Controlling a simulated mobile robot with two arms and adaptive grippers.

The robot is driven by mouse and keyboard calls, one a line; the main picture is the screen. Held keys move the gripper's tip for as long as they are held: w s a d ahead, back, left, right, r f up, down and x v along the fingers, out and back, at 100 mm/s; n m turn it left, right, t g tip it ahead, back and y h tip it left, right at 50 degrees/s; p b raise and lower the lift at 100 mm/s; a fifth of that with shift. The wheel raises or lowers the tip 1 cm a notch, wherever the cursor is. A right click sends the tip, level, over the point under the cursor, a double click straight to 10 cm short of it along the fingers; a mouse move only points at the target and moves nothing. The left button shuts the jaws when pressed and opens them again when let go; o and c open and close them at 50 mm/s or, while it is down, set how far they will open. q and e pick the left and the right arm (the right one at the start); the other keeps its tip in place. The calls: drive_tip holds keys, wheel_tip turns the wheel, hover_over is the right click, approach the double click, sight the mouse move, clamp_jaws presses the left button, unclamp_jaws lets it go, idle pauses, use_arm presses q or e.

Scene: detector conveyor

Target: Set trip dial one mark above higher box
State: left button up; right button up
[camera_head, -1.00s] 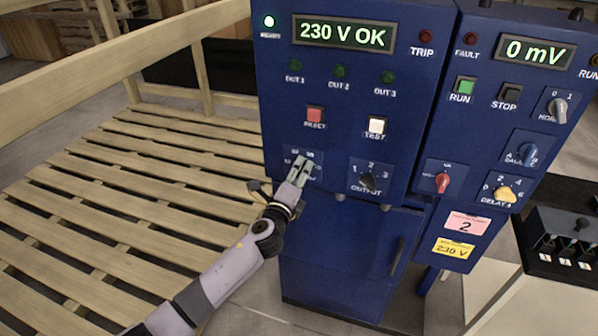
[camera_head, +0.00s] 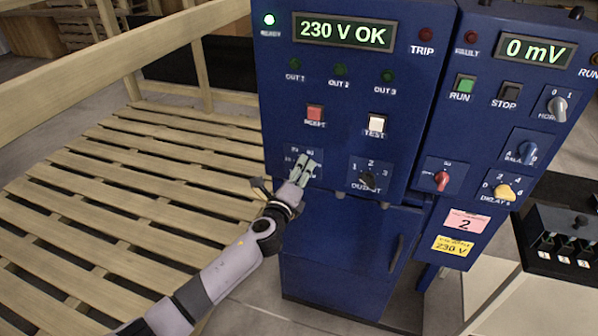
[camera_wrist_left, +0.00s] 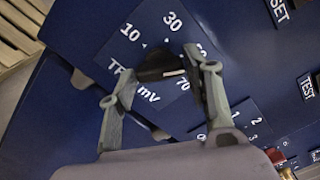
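The trip dial is a black knob (camera_wrist_left: 160,66) on a blue plate marked 10, 30, a partly covered number and 70, with "mV" below, in the left wrist view. A short white line on the knob points rightwards; the mark it meets is hidden by a finger. My left gripper (camera_wrist_left: 165,72) has one finger on each side of the knob, with no clear gap. In the head view the left gripper (camera_head: 306,165) covers most of the dial plate at the cabinet's lower left. No box shows. My right gripper is not in view.
The blue cabinet's display (camera_head: 343,33) reads "230 V OK". A red reset button (camera_head: 315,112), a white test button (camera_head: 376,124) and the output knob (camera_head: 368,179) are close by. A second panel's display (camera_head: 535,50) reads "0 mV". A wooden slatted platform (camera_head: 130,190) lies left.

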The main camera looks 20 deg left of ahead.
use_arm(q)
drive_tip(key=shift+o, duration=1.3)
drive_tip(key=shift+r, duration=0.1)
drive_tip(key=s, duration=1.2)
drive_tip(key=shift+a, duration=0.25)
